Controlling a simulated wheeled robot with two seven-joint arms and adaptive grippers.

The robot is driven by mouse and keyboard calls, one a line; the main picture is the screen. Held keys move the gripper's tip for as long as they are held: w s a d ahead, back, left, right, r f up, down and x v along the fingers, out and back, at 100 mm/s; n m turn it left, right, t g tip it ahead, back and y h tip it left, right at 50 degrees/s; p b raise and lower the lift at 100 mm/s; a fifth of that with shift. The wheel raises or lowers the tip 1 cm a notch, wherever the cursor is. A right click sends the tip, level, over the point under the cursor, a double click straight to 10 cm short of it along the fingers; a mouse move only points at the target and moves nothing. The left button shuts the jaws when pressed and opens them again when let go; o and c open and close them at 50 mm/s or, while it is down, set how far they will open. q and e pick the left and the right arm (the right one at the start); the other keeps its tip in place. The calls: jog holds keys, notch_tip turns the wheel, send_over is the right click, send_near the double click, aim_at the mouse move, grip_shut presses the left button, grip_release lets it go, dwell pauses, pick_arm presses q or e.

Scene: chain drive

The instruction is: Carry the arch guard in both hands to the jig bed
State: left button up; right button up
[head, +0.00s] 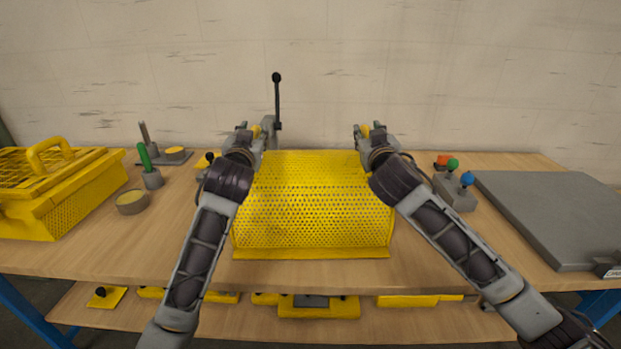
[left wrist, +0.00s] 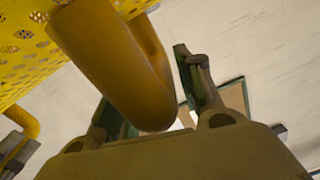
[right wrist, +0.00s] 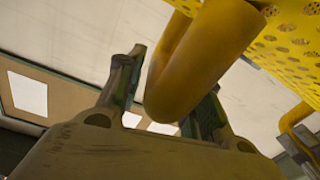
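The arch guard (head: 315,205) is a curved yellow perforated sheet. It appears to rest on the middle of the wooden bench, with a flat front flange. My left gripper (head: 257,132) is at its upper left, its fingers open around a thick yellow handle (left wrist: 115,60), with a narrow gap showing beside one finger. My right gripper (head: 364,131) is at its upper right, likewise open around the other handle (right wrist: 200,60). The perforated sheet also shows at the upper corner of both wrist views. A flat grey slab (head: 550,210) at the right may be the jig bed.
A yellow perforated box (head: 75,200) with a handle stands at the left. Near it are a green-handled tool (head: 149,170) and a round tin (head: 131,202). A black-knobbed lever (head: 277,100) rises behind the guard. A grey block with coloured knobs (head: 455,190) stands between guard and slab.

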pick_arm(q)
grip_shut()
pick_arm(e)
grip_shut()
pick_arm(q)
jog(key=shift+r, duration=0.15)
pick_arm(e)
jog(key=shift+r, duration=0.15)
